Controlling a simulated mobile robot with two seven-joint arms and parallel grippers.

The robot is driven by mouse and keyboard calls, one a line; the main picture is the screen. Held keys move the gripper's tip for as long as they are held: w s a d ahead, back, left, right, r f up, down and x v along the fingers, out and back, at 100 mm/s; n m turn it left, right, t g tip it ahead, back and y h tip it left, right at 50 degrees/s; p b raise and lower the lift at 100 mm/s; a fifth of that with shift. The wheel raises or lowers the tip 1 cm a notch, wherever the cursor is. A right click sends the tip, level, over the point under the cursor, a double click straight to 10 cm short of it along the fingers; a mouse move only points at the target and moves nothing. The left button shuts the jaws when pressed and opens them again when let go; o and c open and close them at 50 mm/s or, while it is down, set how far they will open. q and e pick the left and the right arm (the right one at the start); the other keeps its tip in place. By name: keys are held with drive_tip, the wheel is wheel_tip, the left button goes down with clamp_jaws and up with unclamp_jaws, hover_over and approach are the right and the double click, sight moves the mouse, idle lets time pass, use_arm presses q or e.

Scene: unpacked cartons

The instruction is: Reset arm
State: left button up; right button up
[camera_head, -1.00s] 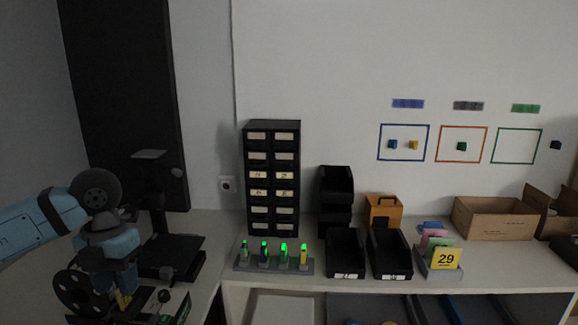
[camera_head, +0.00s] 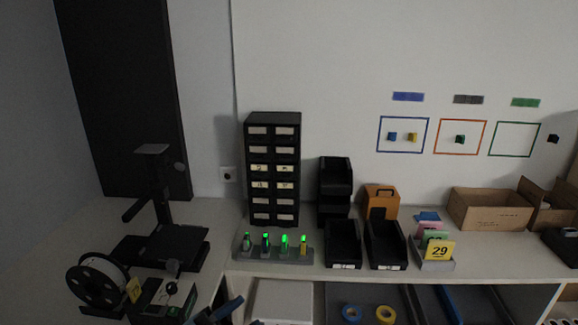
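A dark part with blue edges, which looks like the tip of my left arm, shows at the bottom edge in the head view, below and right of the 3D printer (camera_head: 165,246). Most of it is cut off, so I cannot tell whether its fingers are open or shut. My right gripper is not in view. A filament spool (camera_head: 98,285) with a small yellow piece (camera_head: 133,290) beside it stands at the lower left, apart from my arm.
A black drawer cabinet (camera_head: 272,150), a grey rack (camera_head: 245,264) with several green-lit pieces, black bins (camera_head: 343,242), an orange holder (camera_head: 380,200) and cardboard boxes (camera_head: 492,217) line the shelf. Blue (camera_head: 352,312) and yellow (camera_head: 386,313) rings lie below. A box-like device (camera_head: 162,300) stands by the spool.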

use_arm(q)
drive_tip(key=s+a+f+n+y+p, duration=0.1)
drive_tip(key=s+a+f+n+y, duration=0.2)
drive_tip(key=s+f+n+y, duration=0.2)
drive_tip(key=s+a+f+n+y+p, duration=0.1)
drive_tip(key=s+a+f+n+y, duration=0.3)
drive_tip(key=f+n, duration=0.4)
drive_tip(key=s+a+f+n+y+p, duration=0.1)
drive_tip(key=s+a+f+n+y, duration=0.3)
drive_tip(key=f+y, duration=0.4)
wheel_tip(320, 180, down, 4)
drive_tip(key=shift+s+a+f+n+t+y, duration=0.2)
drive_tip(key=shift+s+n+t+y, duration=0.15)
drive_tip(key=shift+s+n, duration=0.7)
drive_tip(key=shift+w+r, duration=0.1)
